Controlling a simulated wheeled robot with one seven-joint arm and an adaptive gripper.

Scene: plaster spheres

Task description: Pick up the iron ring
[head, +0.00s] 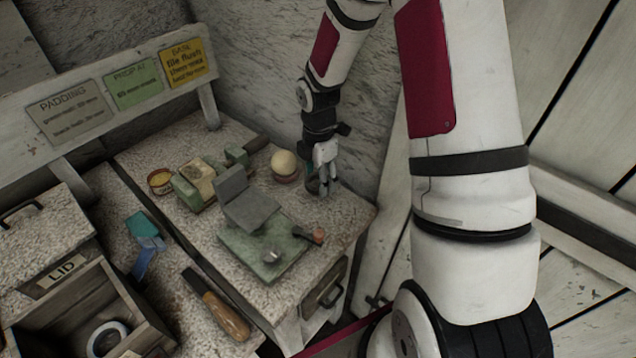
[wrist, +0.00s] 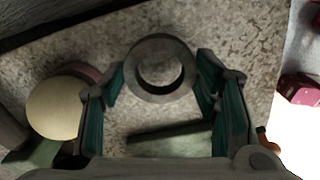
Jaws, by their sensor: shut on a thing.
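The iron ring (wrist: 160,95) is a thick dark grey ring with a round hole, in the upper middle of the wrist view. My gripper (wrist: 162,83) is shut on it, with one green-padded finger against each side. In the head view my gripper (head: 322,182) points down at the far right part of the stone-topped bench (head: 345,215). I cannot tell whether the ring still touches the bench top.
A cream ball on a reddish base (head: 285,163) stands just left of my gripper. A green plate with a grey block (head: 247,200) lies nearer. An open wooden box (head: 75,300) holds a pale ring (head: 107,338). A wall rises behind the bench.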

